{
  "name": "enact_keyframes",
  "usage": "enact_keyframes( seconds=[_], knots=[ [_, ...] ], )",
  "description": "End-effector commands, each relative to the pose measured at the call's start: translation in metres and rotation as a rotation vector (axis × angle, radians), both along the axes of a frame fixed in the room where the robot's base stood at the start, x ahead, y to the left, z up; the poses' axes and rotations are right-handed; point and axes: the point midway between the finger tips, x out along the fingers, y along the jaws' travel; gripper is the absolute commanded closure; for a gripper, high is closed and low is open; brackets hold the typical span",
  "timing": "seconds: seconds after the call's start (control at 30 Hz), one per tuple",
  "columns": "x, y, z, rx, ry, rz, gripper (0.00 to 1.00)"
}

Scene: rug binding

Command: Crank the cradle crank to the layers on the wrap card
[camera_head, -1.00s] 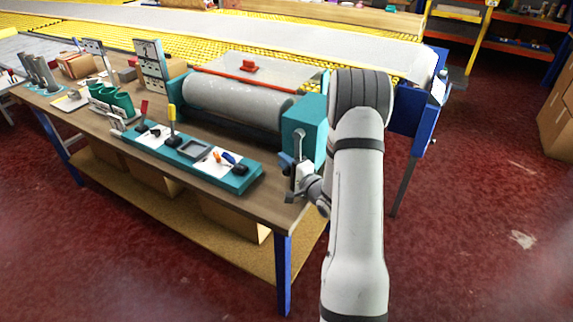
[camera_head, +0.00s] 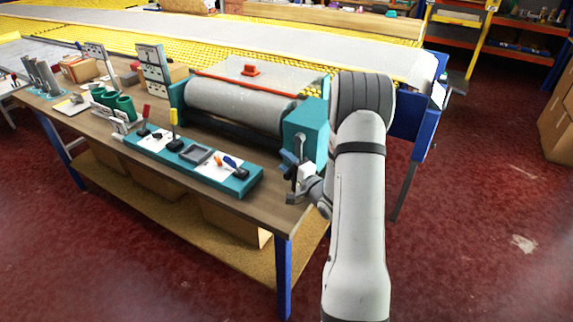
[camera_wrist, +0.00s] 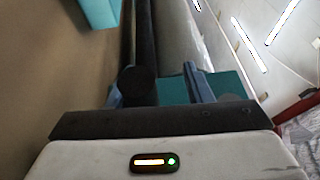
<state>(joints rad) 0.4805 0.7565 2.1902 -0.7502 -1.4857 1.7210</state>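The roll cradle holds a grey roll (camera_head: 235,105) between teal end blocks (camera_head: 305,128) on the bench. Its dark crank arm (camera_head: 300,145) is on the front of the right block. My gripper (camera_head: 289,163) is at the crank's lower end. In the wrist view its blue-grey fingers (camera_wrist: 155,80) stand apart. A dark round knob (camera_wrist: 137,86) shows between them, close against the left finger with a gap to the right one; I cannot tell whether it touches. A white upright board with dark marks (camera_head: 153,66) stands left of the cradle, possibly the wrap card; its marks are unreadable.
A teal tool tray (camera_head: 235,185) with several handled tools lies along the bench front. Green cups (camera_head: 122,106) and grey cylinders (camera_head: 42,75) stand further left. A red-handled flat plate (camera_head: 250,70) is behind the roll. The red floor right of the bench is clear.

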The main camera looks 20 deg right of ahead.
Motion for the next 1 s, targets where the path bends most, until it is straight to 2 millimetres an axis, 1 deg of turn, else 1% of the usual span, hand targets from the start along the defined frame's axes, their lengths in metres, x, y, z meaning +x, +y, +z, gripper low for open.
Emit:
enact_keyframes(
  seconds=[0.33, 0.43, 0.57, 0.7, 0.8, 0.9, 1.0],
  knots=[
    [-0.001, 0.001, -0.003, 0.000, 0.005, 0.002, 0.56],
    [-0.005, -0.001, -0.004, 0.001, 0.007, 0.001, 0.56],
    [-0.023, -0.006, -0.005, 0.002, 0.007, -0.001, 0.56],
    [-0.047, -0.013, -0.006, 0.001, 0.007, -0.002, 0.56],
    [-0.062, -0.017, -0.007, 0.002, 0.006, -0.002, 0.56],
    [-0.071, -0.019, -0.007, 0.000, 0.004, 0.000, 0.56],
    [-0.075, -0.020, -0.006, 0.000, 0.003, 0.000, 0.56]
  ],
)
